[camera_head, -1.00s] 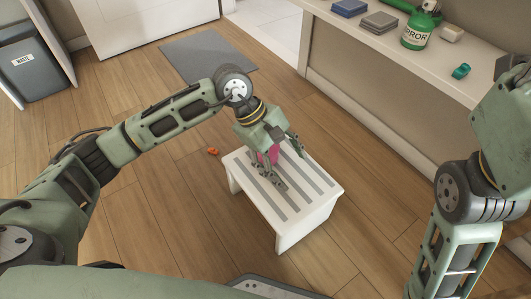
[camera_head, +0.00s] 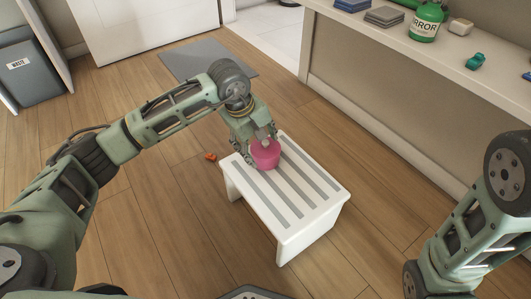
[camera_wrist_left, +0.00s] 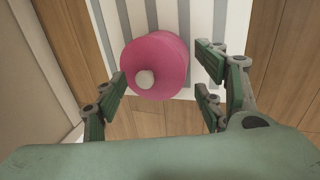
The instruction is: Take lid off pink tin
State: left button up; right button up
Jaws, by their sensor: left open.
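The pink tin (camera_head: 266,156) stands on the striped white step stool (camera_head: 318,194), near its far left end. In the left wrist view I look down on its round pink lid (camera_wrist_left: 160,62), which has a pale grey knob (camera_wrist_left: 145,79). The lid is on the tin. My left gripper (camera_head: 262,143) is open at the tin's top. In the left wrist view its fingers (camera_wrist_left: 162,76) stand on either side of the lid, the left finger close to the rim and the right ones with a gap. Whether any finger touches cannot be told. My right gripper is out of view.
A small orange object (camera_head: 210,157) lies on the wooden floor left of the stool. A counter (camera_head: 400,55) at upper right holds a green bottle (camera_head: 426,22), grey cloths (camera_head: 385,17) and a teal item (camera_head: 475,61). A grey mat (camera_head: 208,58) lies beyond.

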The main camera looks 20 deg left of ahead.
pick_arm(q)
jog(key=shift+w+d+f, duration=0.1)
jog(key=shift+f, duration=0.25)
jog(key=shift+r, duration=0.1)
jog(key=c, duration=1)
